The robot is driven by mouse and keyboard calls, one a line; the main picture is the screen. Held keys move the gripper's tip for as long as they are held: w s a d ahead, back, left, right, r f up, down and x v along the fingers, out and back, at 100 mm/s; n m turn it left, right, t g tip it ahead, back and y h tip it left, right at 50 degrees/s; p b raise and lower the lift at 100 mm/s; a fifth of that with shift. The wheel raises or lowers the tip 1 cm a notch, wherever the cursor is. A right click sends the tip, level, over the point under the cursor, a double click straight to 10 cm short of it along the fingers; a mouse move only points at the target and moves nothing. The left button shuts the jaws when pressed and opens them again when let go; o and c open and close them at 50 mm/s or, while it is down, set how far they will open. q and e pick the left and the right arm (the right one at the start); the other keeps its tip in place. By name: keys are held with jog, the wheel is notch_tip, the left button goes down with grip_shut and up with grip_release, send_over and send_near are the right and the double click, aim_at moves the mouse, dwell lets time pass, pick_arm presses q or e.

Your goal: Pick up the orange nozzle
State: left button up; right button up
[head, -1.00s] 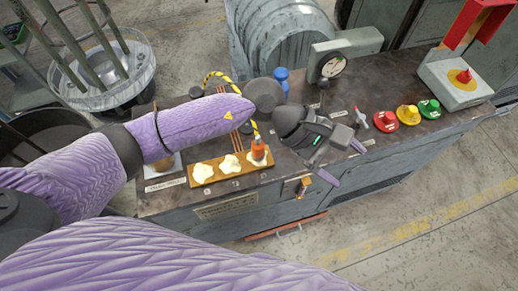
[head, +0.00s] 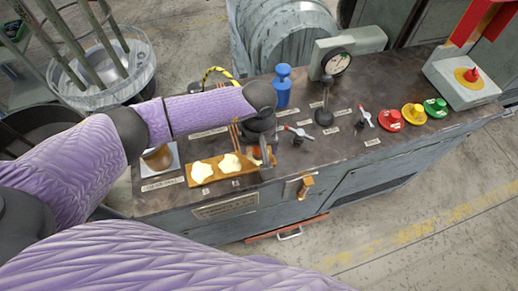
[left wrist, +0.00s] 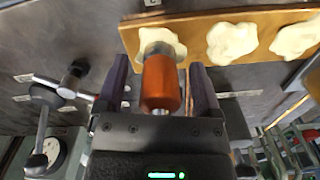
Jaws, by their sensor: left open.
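The orange nozzle (head: 256,152) stands at the right end of a wooden board (head: 216,177), mostly hidden by my left gripper (head: 265,156) in the head view. In the left wrist view the nozzle (left wrist: 161,82) shows as an orange cylinder between the two dark fingers of the left gripper (left wrist: 158,75). The fingers are apart, with a gap showing on each side of it. The nozzle's far end is by a cream-coloured blob on the board (left wrist: 195,18). My right gripper is not in view.
A blue bottle-shaped object (head: 282,86), a black lever (head: 324,103) and a dial gauge (head: 336,64) stand right of the gripper. Red (head: 390,120), yellow (head: 413,114) and green (head: 434,108) buttons sit further right. Cream blobs lie on the board.

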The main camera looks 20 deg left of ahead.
pick_arm(q)
grip_shut()
dwell(0.3)
notch_tip(320, 180, up, 13)
jog(key=p, duration=0.4)
jog(key=shift+f, duration=0.25)
